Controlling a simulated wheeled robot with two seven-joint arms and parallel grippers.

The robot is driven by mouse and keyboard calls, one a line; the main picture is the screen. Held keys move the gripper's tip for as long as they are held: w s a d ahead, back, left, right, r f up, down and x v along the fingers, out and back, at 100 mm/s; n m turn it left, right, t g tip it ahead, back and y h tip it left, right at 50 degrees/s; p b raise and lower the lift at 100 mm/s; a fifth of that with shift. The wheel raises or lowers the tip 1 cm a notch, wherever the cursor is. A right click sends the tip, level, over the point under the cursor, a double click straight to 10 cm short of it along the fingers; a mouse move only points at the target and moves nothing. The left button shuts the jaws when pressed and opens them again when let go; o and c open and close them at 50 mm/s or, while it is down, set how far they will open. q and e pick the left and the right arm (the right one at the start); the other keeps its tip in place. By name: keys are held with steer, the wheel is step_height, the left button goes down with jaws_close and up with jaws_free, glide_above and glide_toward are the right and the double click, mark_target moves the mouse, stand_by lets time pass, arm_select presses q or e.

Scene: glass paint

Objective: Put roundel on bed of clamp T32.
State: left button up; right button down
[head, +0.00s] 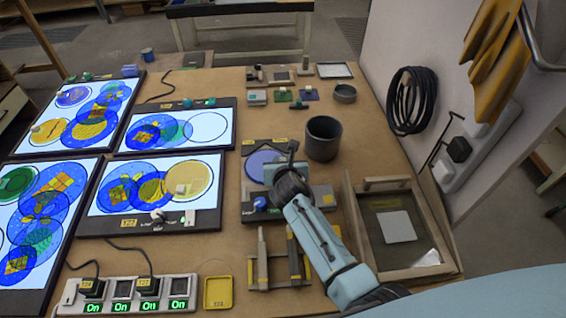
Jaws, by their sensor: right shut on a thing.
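A blue-violet roundel (260,168) is over the grey bed of a clamp unit (252,148) in the middle of the bench in the head view. A small yellow label sits at the unit's back edge, too small to read surely. My right gripper (284,164) comes in from the lower right and is shut on the roundel at its right side. The gripper hides that side of the roundel and part of the bed. I cannot tell whether the roundel touches the bed. My left gripper is not in view.
Lit light panels (206,126) with coloured glass discs fill the left. A dark cylindrical pot (323,138) stands close behind the right gripper. A wooden-framed tray (353,215) lies at right. Switched sockets (122,304), a yellow tray (206,293) and a slotted rack (263,270) are in front.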

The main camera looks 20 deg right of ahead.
steer(key=shift+r, duration=0.15)
steer(key=shift+f, duration=0.25)
steer(key=c, duration=1.3)
jaws_free()
steer(key=shift+r, duration=0.1)
steer(key=shift+s+r, duration=0.1)
steer(key=shift+r, duration=0.15)
steer(key=p+v, duration=0.3)
steer(key=v, duration=0.8)
steer(key=shift+s+r, duration=0.1)
steer(key=shift+s, duration=0.25)
